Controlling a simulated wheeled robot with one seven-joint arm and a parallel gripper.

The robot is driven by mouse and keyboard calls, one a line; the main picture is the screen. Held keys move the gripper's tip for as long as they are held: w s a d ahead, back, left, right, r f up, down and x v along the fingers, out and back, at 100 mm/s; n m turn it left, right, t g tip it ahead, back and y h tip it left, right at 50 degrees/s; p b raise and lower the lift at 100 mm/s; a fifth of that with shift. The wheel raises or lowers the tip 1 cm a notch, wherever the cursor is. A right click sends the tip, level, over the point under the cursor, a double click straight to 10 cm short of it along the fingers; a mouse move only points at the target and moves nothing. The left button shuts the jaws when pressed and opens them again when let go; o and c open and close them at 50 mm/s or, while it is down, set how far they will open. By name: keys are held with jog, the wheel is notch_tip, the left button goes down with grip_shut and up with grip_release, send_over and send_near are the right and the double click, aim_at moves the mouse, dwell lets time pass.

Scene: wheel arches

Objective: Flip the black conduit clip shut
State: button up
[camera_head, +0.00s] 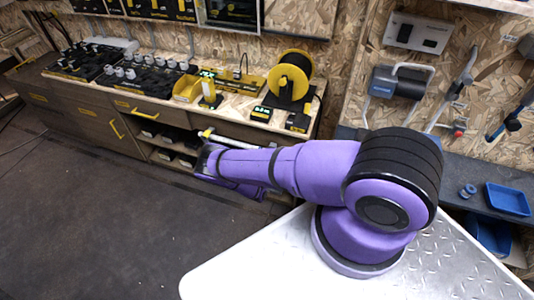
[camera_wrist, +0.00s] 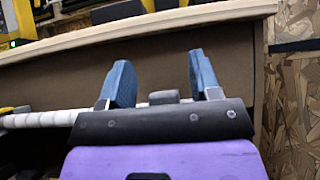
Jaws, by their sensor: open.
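I cannot make out the black conduit clip for certain in either view. In the wrist view, my gripper (camera_wrist: 158,65) is open, its two blue fingers wide apart with nothing between the tips. The fingers point at the brown front of a bench, just below its pale edge. A white ribbed conduit (camera_wrist: 48,119) runs in from the left and passes behind my gripper's dark base. A small grey block shows between the finger bases; I cannot tell what it belongs to. In the head view, a pale rod (camera_head: 225,140) shows beside my purple arm, and my fingers are not clearly visible.
The wooden workbench (camera_head: 160,98) carries black trays with several grey pieces, a yellow cable reel (camera_head: 290,75) and small black-and-yellow boxes. Open shelves lie below its top. A chipboard wall with tools stands behind. The dark floor (camera_head: 85,220) at left is clear.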

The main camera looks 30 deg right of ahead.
jog(key=s+a+f, duration=0.1)
jog(key=s+a, duration=0.7)
jog(key=a, duration=0.3)
jog(key=shift+s+f, duration=0.35)
jog(key=shift+f, duration=0.05)
jog(key=shift+w+a, duration=0.1)
dwell(0.3)
